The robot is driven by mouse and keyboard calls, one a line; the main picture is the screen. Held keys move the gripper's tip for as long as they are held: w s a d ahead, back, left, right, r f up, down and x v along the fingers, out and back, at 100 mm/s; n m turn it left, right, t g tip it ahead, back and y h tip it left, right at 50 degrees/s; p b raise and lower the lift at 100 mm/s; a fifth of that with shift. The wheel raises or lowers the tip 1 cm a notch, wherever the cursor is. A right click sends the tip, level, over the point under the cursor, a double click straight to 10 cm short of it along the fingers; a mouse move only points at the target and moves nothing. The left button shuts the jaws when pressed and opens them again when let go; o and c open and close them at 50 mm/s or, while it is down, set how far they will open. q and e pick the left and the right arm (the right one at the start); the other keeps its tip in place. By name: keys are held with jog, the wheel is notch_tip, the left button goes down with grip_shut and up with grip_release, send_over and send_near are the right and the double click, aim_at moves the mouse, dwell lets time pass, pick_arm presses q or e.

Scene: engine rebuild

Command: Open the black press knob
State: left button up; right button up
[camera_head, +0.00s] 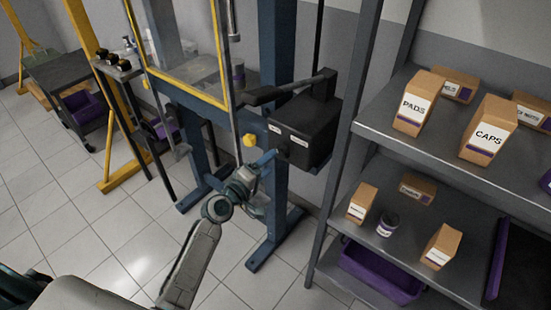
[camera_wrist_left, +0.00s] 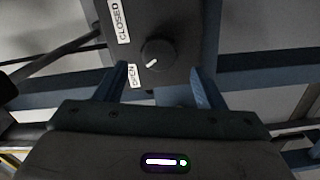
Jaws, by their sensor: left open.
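The black press knob (camera_wrist_left: 157,54) is round with a white pointer mark. It sits on the face of a black box (camera_head: 312,122) on the blue press. In the left wrist view its mark points to the lower left, towards the OPEN label (camera_wrist_left: 134,77); the CLOSED label (camera_wrist_left: 120,22) is above that. My left gripper (camera_head: 273,155) is at the box's front. Its fingers (camera_wrist_left: 158,70) are open, one on each side below the knob, with a gap to it on both sides in the picture. In the head view the knob cannot be made out clearly. My right gripper is not in view.
A metal shelf (camera_head: 375,112) with cartons is close on the right. A black lever (camera_head: 285,92) lies above the box. Tiled floor (camera_head: 95,240) is clear at left.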

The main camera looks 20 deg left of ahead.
pick_arm(q)
jog(key=v, duration=0.5)
jog(key=shift+s+a+b, duration=0.1)
jog(key=shift+s+b, duration=0.1)
jog(key=shift+b, duration=0.15)
jog(key=shift+f, duration=0.1)
jog(key=s+a+f+m+g+y, duration=0.1)
jog(key=s+a+f+g+y, duration=0.1)
jog(key=f, duration=0.9)
jog(key=s+a+f+m+g+y, duration=0.1)
jog(key=a+f+g, duration=0.1)
jog(key=f, duration=1)
jog(key=s+a+f+m+g+y, duration=0.1)
jog(key=s+f+g, duration=0.1)
jog(key=s+f, duration=0.45)
jog(key=s+a+f+m+g+y, duration=0.15)
jog(key=s+f, duration=0.25)
jog(key=f, duration=0.5)
jog(key=s+f+m+g, duration=0.2)
jog(key=s+f, duration=0.4)
jog(key=s, duration=0.5)
jog(key=s+a+f+m+g+y, duration=0.1)
jog(key=s+f+m+g, duration=0.2)
jog(key=s+f, duration=0.4)
jog(key=s+f+m+g, duration=0.2)
jog(key=s+f, duration=0.5)
jog(key=s, duration=0.9)
jog(key=shift+s+a+f+g, duration=0.15)
jog(key=shift+a+f+g, duration=0.05)
jog(key=shift+g, duration=0.45)
